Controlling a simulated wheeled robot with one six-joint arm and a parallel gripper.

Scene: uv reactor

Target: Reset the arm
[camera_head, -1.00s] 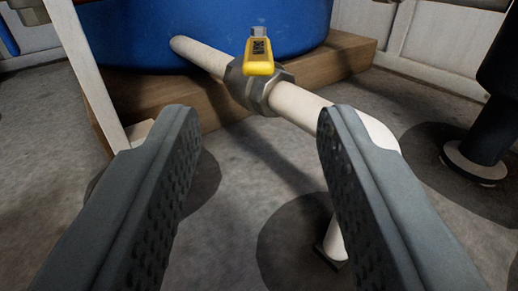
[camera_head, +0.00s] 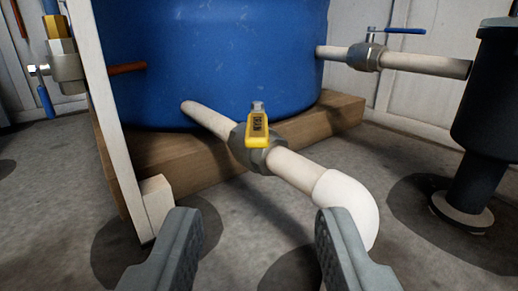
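My gripper (camera_head: 257,235) is open and empty, its two grey fingers apart at the bottom of the view. Nothing is between the fingers except floor seen beyond them. Ahead of it and higher in the picture is a valve with a yellow handle (camera_head: 257,130) and a grey body (camera_head: 262,158). The valve sits on a white pipe (camera_head: 300,171) that comes out of the blue tank (camera_head: 215,60) and bends down at a white elbow. The gripper does not touch the valve or the pipe.
A wooden base (camera_head: 195,165) carries the tank. A white upright post (camera_head: 115,120) stands close on the left. A blue-handled valve (camera_head: 370,55) on another pipe and a black cylinder (camera_head: 490,110) are at the right. Another valve (camera_head: 66,66) is at the left. Concrete floor lies below.

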